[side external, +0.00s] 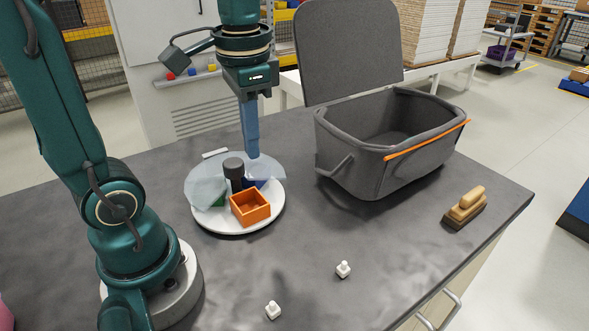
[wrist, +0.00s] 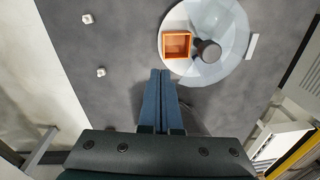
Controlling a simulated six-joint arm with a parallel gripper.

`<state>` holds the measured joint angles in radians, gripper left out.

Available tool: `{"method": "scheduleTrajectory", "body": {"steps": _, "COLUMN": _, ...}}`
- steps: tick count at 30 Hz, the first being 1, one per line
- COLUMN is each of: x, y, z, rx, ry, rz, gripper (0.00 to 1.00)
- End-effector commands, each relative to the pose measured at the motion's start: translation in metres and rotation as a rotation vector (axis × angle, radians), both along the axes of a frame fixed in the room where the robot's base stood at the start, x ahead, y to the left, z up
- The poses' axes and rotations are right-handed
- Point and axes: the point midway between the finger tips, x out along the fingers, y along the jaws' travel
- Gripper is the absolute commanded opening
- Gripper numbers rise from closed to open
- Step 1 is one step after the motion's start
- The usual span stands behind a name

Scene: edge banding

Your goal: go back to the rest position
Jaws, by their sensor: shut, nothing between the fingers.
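My gripper (side external: 252,154) points straight down, with its long blue fingers together and nothing between them. In the side view the fingertips appear behind the dark knob of the round white tray (side external: 236,228). In the wrist view my shut fingers (wrist: 160,73) show to the lower left of the tray (wrist: 169,44), outside its rim. I cannot tell the exact height of the fingertips above the table. No rest position is marked in view.
The tray carries an orange open box (side external: 250,207), a dark knob (side external: 234,168) and a translucent cover. A grey bin (side external: 365,165) with its lid up stands right. A wooden-handled brush (side external: 465,207) and small white pieces (side external: 343,269) lie on the table; its front is mostly clear.

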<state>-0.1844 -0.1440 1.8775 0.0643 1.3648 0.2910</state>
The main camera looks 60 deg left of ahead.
Motion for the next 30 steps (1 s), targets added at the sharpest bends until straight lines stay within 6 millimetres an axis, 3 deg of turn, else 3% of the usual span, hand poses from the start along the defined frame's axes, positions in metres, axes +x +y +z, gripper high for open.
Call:
{"method": "scheduleTrajectory", "body": {"steps": 6, "x": -0.027, "y": -0.03, "z": 0.002, "rx": -0.011, "ry": -0.227, "rz": -0.024, "gripper": 0.0}}
{"method": "scheduleTrajectory", "body": {"steps": 15, "x": -0.044, "y": -0.049, "z": -0.019, "rx": -0.082, "ry": -0.437, "rz": 0.046, "gripper": 0.0}}
{"method": "scheduleTrajectory", "body": {"steps": 17, "x": -0.043, "y": -0.05, "z": -0.024, "rx": -0.091, "ry": -0.443, "rz": 0.068, "gripper": 0.19}}
{"method": "scheduleTrajectory", "body": {"steps": 23, "x": -0.042, "y": -0.05, "z": -0.02, "rx": -0.062, "ry": -0.433, "rz": -0.045, "gripper": 0.96}}
{"method": "scheduleTrajectory", "body": {"steps": 24, "x": -0.043, "y": -0.05, "z": -0.017, "rx": -0.047, "ry": -0.415, "rz": -0.11, "gripper": 1.0}}
{"method": "scheduleTrajectory", "body": {"steps": 30, "x": -0.045, "y": -0.073, "z": 0.001, "rx": -0.005, "ry": -0.238, "rz": -0.655, "gripper": 1.0}}
